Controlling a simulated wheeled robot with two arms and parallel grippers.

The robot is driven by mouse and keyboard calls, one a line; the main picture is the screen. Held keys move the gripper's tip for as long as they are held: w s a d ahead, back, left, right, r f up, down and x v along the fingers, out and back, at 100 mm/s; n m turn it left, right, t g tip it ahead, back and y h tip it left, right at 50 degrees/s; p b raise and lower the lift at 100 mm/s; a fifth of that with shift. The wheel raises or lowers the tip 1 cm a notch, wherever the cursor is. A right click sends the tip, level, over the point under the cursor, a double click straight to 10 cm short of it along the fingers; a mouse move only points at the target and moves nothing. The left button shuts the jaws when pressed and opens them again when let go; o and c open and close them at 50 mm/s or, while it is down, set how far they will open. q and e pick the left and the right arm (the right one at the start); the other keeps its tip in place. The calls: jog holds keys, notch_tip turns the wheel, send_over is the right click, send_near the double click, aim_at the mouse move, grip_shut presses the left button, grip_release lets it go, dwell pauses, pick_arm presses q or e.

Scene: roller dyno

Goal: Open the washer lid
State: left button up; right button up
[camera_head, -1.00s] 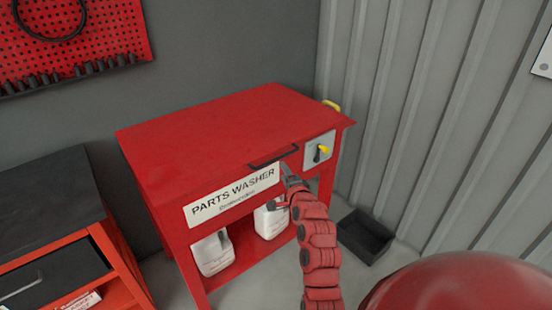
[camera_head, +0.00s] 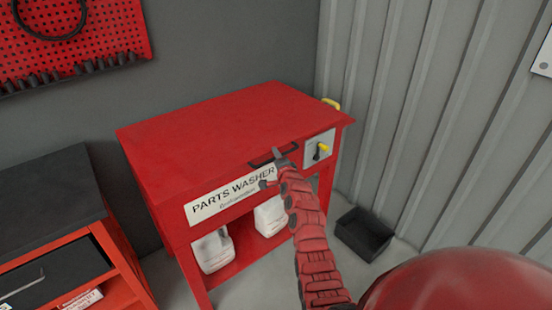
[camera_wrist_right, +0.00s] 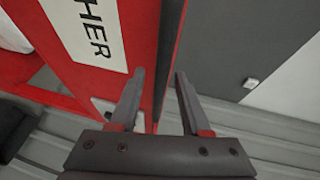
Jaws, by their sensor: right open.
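The red parts washer (camera_head: 220,135) stands against the grey wall, and its flat red lid is down. A dark bar handle (camera_head: 268,158) runs along the lid's front edge, right of centre. My right gripper (camera_head: 272,168) is at the washer's front, right by the handle, and partly covers it. In the right wrist view its two dark fingers (camera_wrist_right: 155,95) are apart, with the washer's red front edge (camera_wrist_right: 172,45) between and beyond them. I cannot tell whether a finger touches the handle. My left gripper is not in view.
A black bin (camera_head: 364,233) lies on the floor to the right. A red cabinet with a dark top (camera_head: 45,205) stands at left.

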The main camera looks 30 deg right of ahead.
grip_shut()
dwell(1.4)
